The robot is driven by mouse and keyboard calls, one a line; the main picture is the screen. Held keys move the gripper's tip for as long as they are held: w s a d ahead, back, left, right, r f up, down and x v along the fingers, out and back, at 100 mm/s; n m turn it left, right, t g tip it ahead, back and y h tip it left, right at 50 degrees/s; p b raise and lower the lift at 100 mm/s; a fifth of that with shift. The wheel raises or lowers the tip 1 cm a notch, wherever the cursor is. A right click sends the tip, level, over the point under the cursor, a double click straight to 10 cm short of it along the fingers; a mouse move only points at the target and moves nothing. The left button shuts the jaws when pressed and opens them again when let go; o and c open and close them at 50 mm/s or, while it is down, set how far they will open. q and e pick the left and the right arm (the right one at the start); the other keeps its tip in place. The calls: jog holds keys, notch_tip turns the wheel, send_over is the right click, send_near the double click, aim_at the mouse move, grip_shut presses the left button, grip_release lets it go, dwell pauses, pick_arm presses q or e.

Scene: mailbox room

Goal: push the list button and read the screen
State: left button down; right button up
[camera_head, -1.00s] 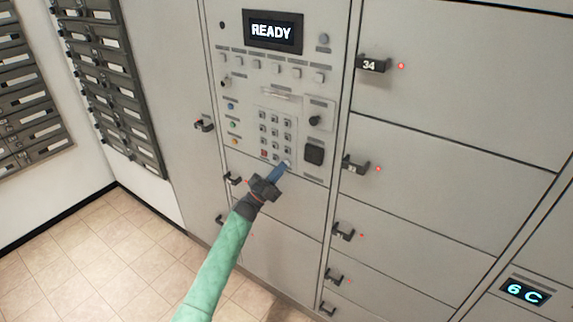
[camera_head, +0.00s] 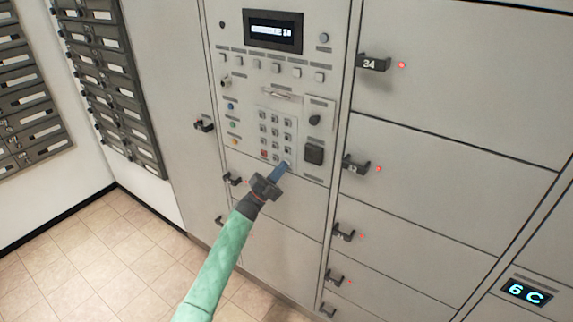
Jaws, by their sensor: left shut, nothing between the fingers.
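The screen (camera_head: 272,31) at the top of the control panel shows a small line of white text. It is too small to read fully, but seems to end in digits like "34" or "30". Below it is a row of square buttons (camera_head: 275,67); their labels are too small to read. The keypad (camera_head: 275,135) has several grey keys and a red one at the lower left. My left gripper (camera_head: 283,168) is shut and empty, its blue-grey fingertips at the keypad's bottom right key, which they partly cover. I cannot tell which button is the list button.
Grey locker doors (camera_head: 450,100) with dark handles and small red lights stand to the right, one handle marked 34 (camera_head: 374,64). A lit "6 C" display (camera_head: 527,292) is at the lower right. Dark mailboxes (camera_head: 110,80) hang at the left. The tiled floor (camera_head: 90,260) is clear.

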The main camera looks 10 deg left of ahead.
pick_arm(q)
jog(key=shift+s+a, duration=0.25)
jog(key=shift+s, duration=0.5)
jog(key=shift+s, duration=0.1)
jog(key=s, duration=0.1)
jog(key=s+a, duration=0.1)
jog(key=s, duration=0.1)
jog(key=s+p, duration=0.1)
jog(key=shift+s+a, duration=0.25)
jog(key=shift+a, duration=0.1)
dwell(0.8)
